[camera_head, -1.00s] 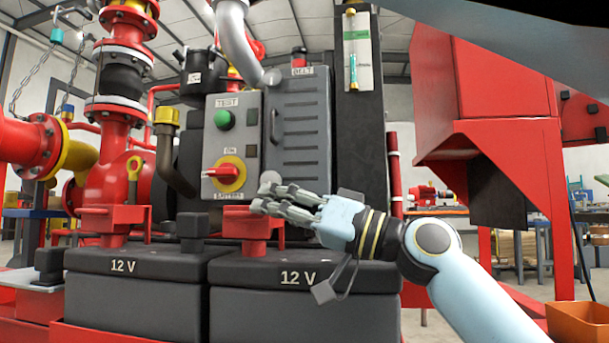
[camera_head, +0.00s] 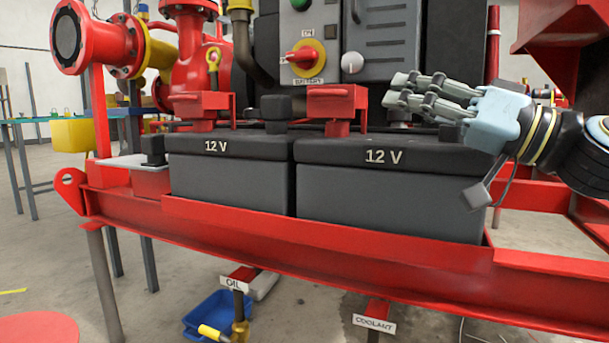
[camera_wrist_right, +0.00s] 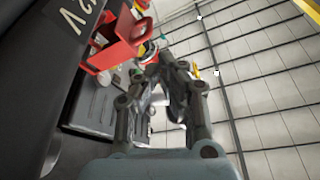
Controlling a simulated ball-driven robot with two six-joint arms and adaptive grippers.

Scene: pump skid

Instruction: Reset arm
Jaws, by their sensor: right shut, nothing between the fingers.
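My right gripper (camera_head: 400,92) comes in from the right in the head view, above the right-hand 12 V battery (camera_head: 390,190). Its fingers point left and are shut with nothing between them. In the right wrist view the fingers (camera_wrist_right: 165,75) reach up the middle of the picture, with a red clamp block (camera_wrist_right: 118,45) beyond them to the left. The control panel (camera_head: 300,45) with a red battery switch (camera_head: 303,55) stands behind and left of the fingers, apart from them. My left gripper is not in view.
A second 12 V battery (camera_head: 230,180) stands to the left on the red skid frame (camera_head: 250,225). Red pipework (camera_head: 100,40) rises at the left. Below are an oil label (camera_head: 234,281), a blue tray (camera_head: 208,315) and a coolant label (camera_head: 374,323).

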